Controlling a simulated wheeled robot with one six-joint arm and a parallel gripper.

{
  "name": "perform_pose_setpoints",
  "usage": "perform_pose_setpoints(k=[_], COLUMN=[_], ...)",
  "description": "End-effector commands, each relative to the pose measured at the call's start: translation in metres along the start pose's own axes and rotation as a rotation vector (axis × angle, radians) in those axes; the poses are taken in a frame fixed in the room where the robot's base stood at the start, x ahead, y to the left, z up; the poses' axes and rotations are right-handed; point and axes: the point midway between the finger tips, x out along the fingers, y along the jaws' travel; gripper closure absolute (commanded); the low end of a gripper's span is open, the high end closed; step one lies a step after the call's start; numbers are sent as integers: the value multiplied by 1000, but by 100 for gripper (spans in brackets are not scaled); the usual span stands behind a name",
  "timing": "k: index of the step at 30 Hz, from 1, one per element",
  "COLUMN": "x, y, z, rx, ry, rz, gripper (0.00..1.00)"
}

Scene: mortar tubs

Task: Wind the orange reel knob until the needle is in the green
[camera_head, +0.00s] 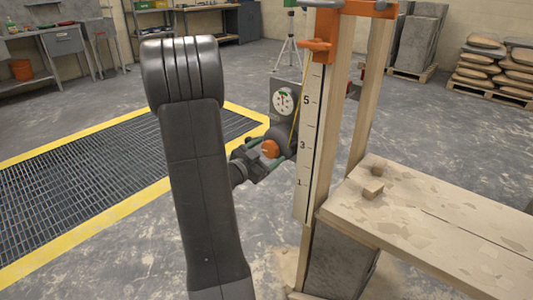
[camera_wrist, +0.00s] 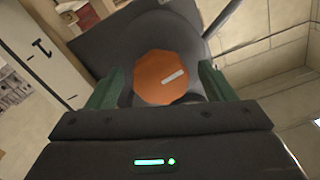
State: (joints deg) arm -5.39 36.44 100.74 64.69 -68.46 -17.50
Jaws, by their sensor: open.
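The orange reel knob (camera_wrist: 158,82) is faceted, with a pale bar mark slanting up to the right. It sits on a dark round reel (camera_wrist: 190,28) in the wrist view, and the knob also shows in the head view (camera_head: 270,149). My gripper (camera_wrist: 160,88) is open, with one green finger on each side of the knob; a gap seems to show at each side, though contact is hard to judge. The gauge (camera_head: 284,101) above the reel has a white face with green and red marks. Its needle is too small to read surely.
A wooden post with a numbered scale (camera_head: 310,140) stands just right of the reel. A plank bench (camera_head: 440,215) with small wood blocks (camera_head: 373,190) is at the right. A yellow-edged floor grate (camera_head: 90,175) lies at the left.

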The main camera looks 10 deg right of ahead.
Motion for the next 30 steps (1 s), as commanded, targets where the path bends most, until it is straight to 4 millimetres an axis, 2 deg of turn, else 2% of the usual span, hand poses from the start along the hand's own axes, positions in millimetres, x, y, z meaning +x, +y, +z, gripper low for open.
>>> perform_pose_setpoints(k=[4,7,21,24,30], x=[-4,-14,-107,-120,-136], y=[-1,-1,-2,-1,0], z=[0,0,0,0,0], rx=[0,-1,-1,-1,0], ry=[0,-2,-2,-2,0], rz=[-1,-2,-5,-4,-1], gripper=[24,24,24,24,24])
